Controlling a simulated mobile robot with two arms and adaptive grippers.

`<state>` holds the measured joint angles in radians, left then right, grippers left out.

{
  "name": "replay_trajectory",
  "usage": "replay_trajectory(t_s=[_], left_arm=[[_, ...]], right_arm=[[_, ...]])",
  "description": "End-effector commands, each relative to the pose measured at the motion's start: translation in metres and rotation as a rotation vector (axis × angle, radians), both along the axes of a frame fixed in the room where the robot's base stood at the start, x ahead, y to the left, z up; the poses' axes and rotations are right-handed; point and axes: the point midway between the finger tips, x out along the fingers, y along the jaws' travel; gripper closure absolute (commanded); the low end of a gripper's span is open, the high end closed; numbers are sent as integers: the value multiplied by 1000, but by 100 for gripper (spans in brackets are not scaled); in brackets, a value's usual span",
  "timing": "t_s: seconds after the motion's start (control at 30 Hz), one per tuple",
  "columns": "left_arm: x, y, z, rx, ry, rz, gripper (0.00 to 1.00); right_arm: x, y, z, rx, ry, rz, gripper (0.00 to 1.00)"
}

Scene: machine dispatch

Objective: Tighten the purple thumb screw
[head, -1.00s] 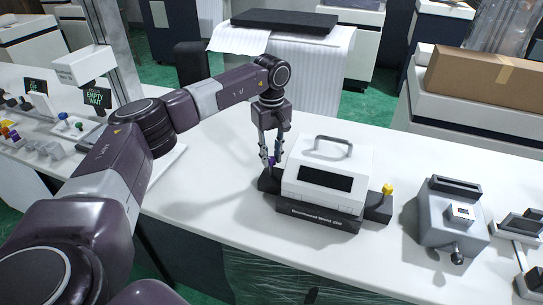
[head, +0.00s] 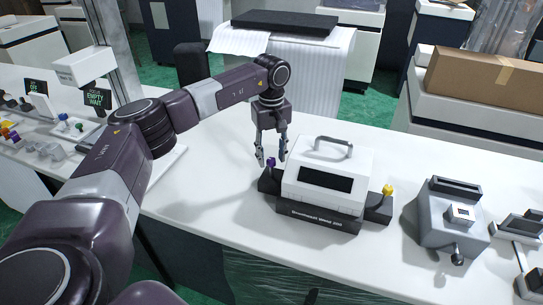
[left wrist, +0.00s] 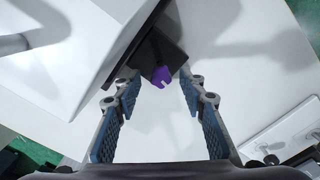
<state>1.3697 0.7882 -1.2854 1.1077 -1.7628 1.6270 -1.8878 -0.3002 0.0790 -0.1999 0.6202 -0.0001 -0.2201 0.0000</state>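The purple thumb screw (head: 270,163) stands on the dark block at the left side of the white machine (head: 325,180). In the left wrist view the purple thumb screw (left wrist: 162,77) shows near the tips of the fingers, with clear gaps on both sides. My left gripper (head: 271,157) is pointed down over the screw, its fingers spread and empty. It also shows in the left wrist view (left wrist: 160,82), open. A yellow thumb screw (head: 388,190) stands on the block at the machine's right side. My right gripper is not in view.
A grey device (head: 447,215) with a lever stands to the right on the white table (head: 225,205). The machine's handle (head: 332,145) rises close to my left gripper. Small colored parts and signs, one reading EMPTY WAIT (head: 95,99), stand at the left.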

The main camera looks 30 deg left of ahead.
Motion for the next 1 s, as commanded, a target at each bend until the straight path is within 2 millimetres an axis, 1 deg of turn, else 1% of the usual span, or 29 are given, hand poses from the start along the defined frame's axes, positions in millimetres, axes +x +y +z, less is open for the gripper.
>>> replay_trajectory(t_s=[0.17,0.23,0.37,0.47,0.7,0.8,0.9,1.0], left_arm=[[-1,-1,-1,0,4,-1,61],[-1,-1,-1,0,4,-1,61],[-1,-1,8,0,3,-1,61],[0,-1,24,-1,1,-1,61],[0,-1,76,-2,-1,-1,61],[0,-1,94,-1,0,-2,61],[0,-1,108,-1,1,-1,61],[-1,0,115,0,2,0,61]], right_arm=[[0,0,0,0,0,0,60],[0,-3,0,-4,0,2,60],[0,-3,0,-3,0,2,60],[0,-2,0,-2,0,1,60],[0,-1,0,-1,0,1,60],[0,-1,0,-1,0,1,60],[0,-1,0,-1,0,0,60],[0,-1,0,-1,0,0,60]])
